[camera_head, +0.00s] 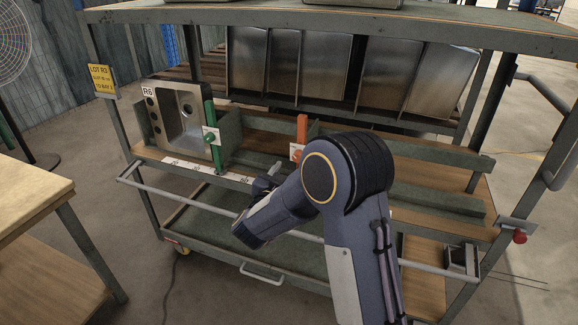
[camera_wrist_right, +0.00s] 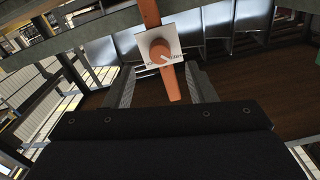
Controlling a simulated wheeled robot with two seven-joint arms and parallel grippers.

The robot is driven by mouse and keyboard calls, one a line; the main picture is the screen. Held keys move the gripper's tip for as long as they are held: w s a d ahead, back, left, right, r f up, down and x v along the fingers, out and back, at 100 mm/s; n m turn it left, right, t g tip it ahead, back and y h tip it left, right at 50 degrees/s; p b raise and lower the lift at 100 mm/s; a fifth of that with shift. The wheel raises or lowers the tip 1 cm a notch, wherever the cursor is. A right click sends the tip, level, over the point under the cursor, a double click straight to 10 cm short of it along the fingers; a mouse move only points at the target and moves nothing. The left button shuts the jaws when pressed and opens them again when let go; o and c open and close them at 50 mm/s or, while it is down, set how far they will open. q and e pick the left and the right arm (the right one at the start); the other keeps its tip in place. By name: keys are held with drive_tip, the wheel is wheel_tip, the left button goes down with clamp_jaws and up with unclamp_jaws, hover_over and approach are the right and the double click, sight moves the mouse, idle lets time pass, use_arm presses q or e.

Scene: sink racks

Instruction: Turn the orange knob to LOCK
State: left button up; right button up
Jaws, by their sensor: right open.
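The orange knob (camera_head: 297,154) sits on a white plate on an orange upright bar (camera_head: 302,129) of the rack cart, partly behind my right arm. In the right wrist view the knob (camera_wrist_right: 160,51) is round, with a pale pointer line slanting to the lower right. Small dark lettering on its plate (camera_wrist_right: 143,46) is too small to read surely. My right gripper (camera_head: 266,182) is in front of and below the knob. In the wrist view its two fingers (camera_wrist_right: 161,78) are spread, with the knob between and beyond their tips, apparently untouched. My left gripper is out of view.
A green knob (camera_head: 209,138) is on a green bar before a steel sink (camera_head: 178,115) marked R6. More steel sinks (camera_head: 327,68) stand behind. A front rail (camera_head: 190,209) crosses the cart below my gripper. A red knob (camera_head: 520,237) is at right; a wooden table (camera_head: 28,190) at left.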

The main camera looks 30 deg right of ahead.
drive_tip(key=x, duration=0.6)
drive_tip(key=shift+d, duration=0.1)
drive_tip(key=shift+c, duration=0.2)
drive_tip(key=c, duration=0.9)
